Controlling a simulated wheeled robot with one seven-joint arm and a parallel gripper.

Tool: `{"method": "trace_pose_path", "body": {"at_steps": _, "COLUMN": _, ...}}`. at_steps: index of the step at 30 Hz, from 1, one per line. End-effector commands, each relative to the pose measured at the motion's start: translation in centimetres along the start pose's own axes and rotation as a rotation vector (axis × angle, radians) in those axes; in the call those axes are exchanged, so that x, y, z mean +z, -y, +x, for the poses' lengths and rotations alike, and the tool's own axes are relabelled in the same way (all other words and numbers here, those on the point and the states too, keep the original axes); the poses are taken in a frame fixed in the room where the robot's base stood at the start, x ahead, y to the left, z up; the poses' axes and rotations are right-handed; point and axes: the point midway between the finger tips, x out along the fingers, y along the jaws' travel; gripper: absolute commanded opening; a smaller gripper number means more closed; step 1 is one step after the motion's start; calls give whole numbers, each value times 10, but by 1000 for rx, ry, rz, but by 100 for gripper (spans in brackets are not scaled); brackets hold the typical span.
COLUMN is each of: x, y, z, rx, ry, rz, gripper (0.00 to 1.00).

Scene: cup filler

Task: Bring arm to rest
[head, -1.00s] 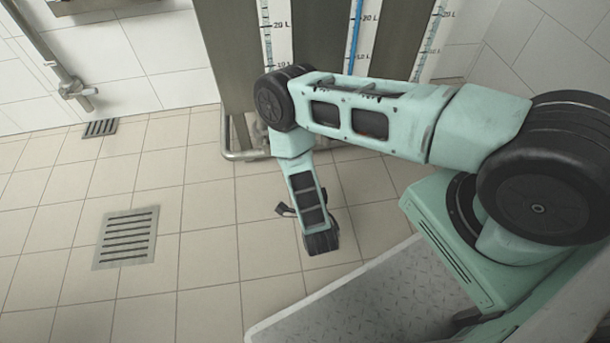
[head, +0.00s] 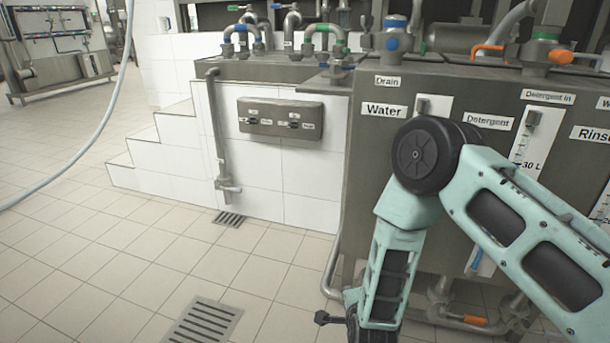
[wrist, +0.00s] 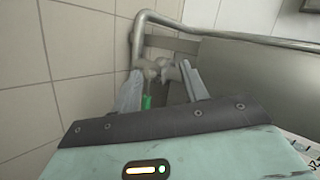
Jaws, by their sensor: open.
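My gripper (wrist: 160,76) shows in the wrist view with its two fingers apart and nothing between them. Beyond the fingers are a bent grey pipe and a small green part. In the head view my arm is bent at the elbow in front of the tank unit, and its forearm hangs down. The gripper's fingers are not visible in the head view; the lower end of the arm reaches the bottom edge.
A steel tank unit (head: 372,150) labelled Water and Detergent stands at the right, with pipes low on its front. A control box (head: 280,119) is on the white tiled wall. White steps (head: 150,155) and open tiled floor with drain grates (head: 205,322) lie left.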

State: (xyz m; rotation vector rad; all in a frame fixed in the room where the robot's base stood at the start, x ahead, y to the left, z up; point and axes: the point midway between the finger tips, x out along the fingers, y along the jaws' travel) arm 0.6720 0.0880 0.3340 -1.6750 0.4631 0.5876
Motion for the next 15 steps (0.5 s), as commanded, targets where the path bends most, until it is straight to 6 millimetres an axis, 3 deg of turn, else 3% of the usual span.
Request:
{"method": "trace_pose_path", "body": {"at_steps": 1, "x": 11, "y": 21, "z": -11, "rx": 22, "ry": 53, "rz": -53, "gripper": 44}}
{"method": "trace_pose_path", "body": {"at_steps": 6, "x": 44, "y": 64, "z": -60, "rx": 113, "ry": 250, "rz": -294, "gripper": 44}}
{"method": "trace_pose_path", "body": {"at_steps": 11, "x": 62, "y": 92, "z": -123, "rx": 165, "ry": 433, "rz": -562, "gripper": 44}}
{"method": "trace_pose_path", "body": {"at_steps": 15, "x": 66, "y": 103, "z": -185, "rx": 195, "ry": 583, "rz": -823, "gripper": 44}}
